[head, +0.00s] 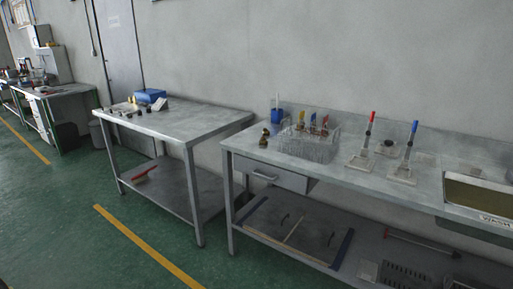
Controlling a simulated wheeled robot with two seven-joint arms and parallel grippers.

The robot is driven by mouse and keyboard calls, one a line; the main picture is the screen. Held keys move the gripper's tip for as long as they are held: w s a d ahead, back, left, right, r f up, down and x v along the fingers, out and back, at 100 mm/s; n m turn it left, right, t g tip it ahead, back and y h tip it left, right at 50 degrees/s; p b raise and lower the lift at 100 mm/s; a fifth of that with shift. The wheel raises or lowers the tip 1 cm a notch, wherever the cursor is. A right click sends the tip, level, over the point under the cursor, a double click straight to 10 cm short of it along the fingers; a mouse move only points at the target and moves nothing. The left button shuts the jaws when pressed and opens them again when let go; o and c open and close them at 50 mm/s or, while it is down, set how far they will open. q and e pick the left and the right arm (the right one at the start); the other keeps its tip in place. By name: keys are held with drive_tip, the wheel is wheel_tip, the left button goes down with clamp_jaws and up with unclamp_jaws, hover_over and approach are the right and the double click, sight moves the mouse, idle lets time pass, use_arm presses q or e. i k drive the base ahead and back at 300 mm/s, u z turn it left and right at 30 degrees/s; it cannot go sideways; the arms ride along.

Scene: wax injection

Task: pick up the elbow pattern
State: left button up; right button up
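A small dark brass-coloured piece (264,137) stands near the left end of the right-hand metal workbench (345,184). It may be the elbow pattern, but it is too small to be sure. Several small dark and light pieces (128,111) lie on the left metal table (180,122); their shapes cannot be told at this distance. Neither of my grippers is in view.
A wire rack (309,147) with colored-handled tools and a blue cup (277,115) stand beside the brass-coloured piece. Red-handled (368,131) and blue-handled (411,141) tools stand on bases to the right. A blue box (150,95) is on the left table. Green floor in front is clear.

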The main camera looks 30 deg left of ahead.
sight(263, 140)
drive_tip(key=u, duration=1.75)
drive_tip(key=i, duration=2.85)
drive_tip(key=z, duration=0.7)
